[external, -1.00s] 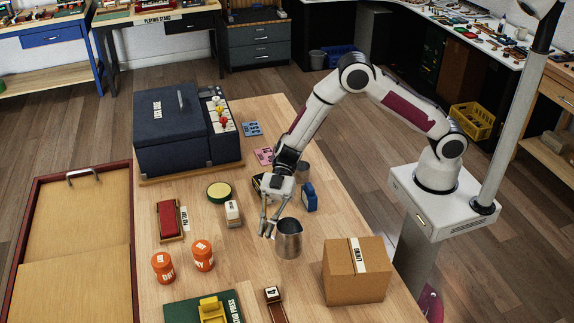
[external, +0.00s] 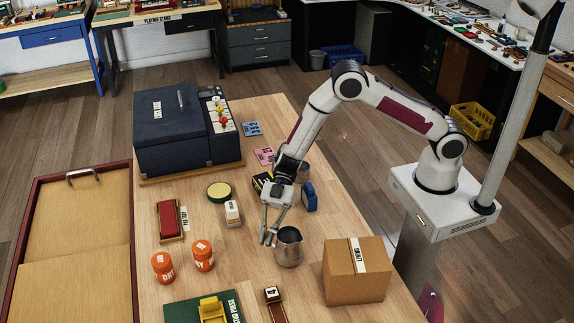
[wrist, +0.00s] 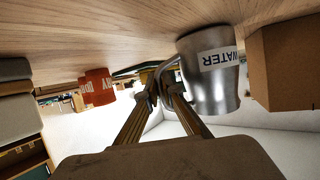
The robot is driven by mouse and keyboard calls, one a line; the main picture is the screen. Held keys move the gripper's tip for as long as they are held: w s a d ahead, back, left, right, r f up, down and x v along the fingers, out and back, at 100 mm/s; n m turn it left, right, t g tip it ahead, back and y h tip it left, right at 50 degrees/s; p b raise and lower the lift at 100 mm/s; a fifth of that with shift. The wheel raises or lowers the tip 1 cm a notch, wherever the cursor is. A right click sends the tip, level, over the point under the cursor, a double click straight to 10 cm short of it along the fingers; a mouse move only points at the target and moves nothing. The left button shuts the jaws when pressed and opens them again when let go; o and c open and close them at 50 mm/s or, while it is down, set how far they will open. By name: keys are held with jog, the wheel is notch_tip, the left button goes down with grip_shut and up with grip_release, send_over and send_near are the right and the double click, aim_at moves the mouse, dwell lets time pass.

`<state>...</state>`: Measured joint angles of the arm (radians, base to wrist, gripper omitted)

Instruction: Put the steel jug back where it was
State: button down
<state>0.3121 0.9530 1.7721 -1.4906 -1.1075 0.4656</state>
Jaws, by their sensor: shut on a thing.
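The steel jug (external: 289,248) is upright on or just above the wooden table, left of the cardboard box. In the wrist view, which is upside down, the jug (wrist: 212,88) shows a white WATER label. My gripper (external: 268,238) is at the jug's left side. In the wrist view its fingers (wrist: 163,85) are shut on the jug's handle. I cannot tell whether the jug's base touches the table.
The cardboard box (external: 356,272) stands close on the right. A small block with a 4 label (external: 272,294) lies in front. Orange jars (external: 203,255) and a white block (external: 233,213) are to the left.

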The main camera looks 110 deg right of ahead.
jog(key=shift+f, duration=0.15)
jog(key=c, duration=2.2)
grip_release()
jog(key=v, duration=1.2)
jog(key=shift+w+r, duration=0.1)
jog(key=shift+r, duration=0.15)
